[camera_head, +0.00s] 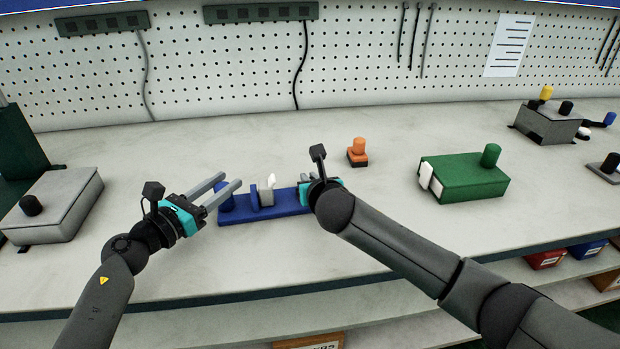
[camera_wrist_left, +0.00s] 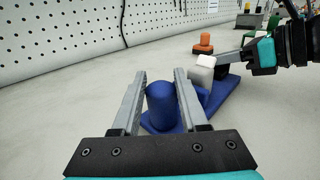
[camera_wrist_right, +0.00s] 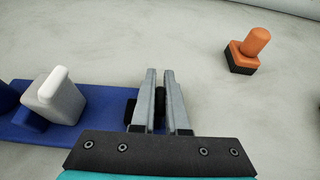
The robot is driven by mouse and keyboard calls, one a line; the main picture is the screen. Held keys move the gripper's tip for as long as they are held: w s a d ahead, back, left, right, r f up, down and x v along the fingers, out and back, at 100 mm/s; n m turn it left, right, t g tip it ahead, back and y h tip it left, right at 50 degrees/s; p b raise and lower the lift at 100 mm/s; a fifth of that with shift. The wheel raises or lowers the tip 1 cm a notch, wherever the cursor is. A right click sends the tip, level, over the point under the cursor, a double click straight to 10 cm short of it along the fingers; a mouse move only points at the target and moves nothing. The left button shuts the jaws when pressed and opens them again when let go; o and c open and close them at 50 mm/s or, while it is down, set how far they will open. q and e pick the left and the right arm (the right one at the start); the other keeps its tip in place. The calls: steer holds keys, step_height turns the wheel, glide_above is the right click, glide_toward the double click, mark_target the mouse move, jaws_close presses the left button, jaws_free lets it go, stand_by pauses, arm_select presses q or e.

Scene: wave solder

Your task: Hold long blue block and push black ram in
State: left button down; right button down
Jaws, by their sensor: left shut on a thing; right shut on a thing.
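The long blue block (camera_head: 265,213) lies flat on the bench, with an upright blue post (camera_wrist_left: 160,106) at its left end. A grey piece with a white top (camera_wrist_right: 56,98) stands on it. My left gripper (camera_head: 231,181) has its fingers on either side of the post and is shut on it. My right gripper (camera_wrist_right: 159,71) is over the block's right end, its fingers close together on a dark part, seemingly the black ram (camera_wrist_right: 130,108). The fingers hide most of the ram, and the right gripper hides that end in the head view.
An orange knob on a black base (camera_head: 357,153) stands behind my right gripper. A green box (camera_head: 465,180) is to the right, a grey box (camera_head: 58,207) to the far left. A pegboard (camera_head: 220,60) closes the back. The bench front is clear.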

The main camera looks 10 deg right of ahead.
mark_target(289, 191)
arm_select(q)
steer(key=shift+f, duration=0.15)
arm_select(e)
steer(key=shift+d, duration=0.15)
stand_by(0.4)
steer(key=shift+s+a, duration=0.15)
steer(key=shift+a, duration=2.45)
steer(key=c, duration=0.9)
jaws_free()
steer(key=shift+s+d, duration=0.1)
arm_select(q)
steer(key=shift+s, duration=0.1)
arm_select(e)
steer(key=shift+v, duration=5.9)
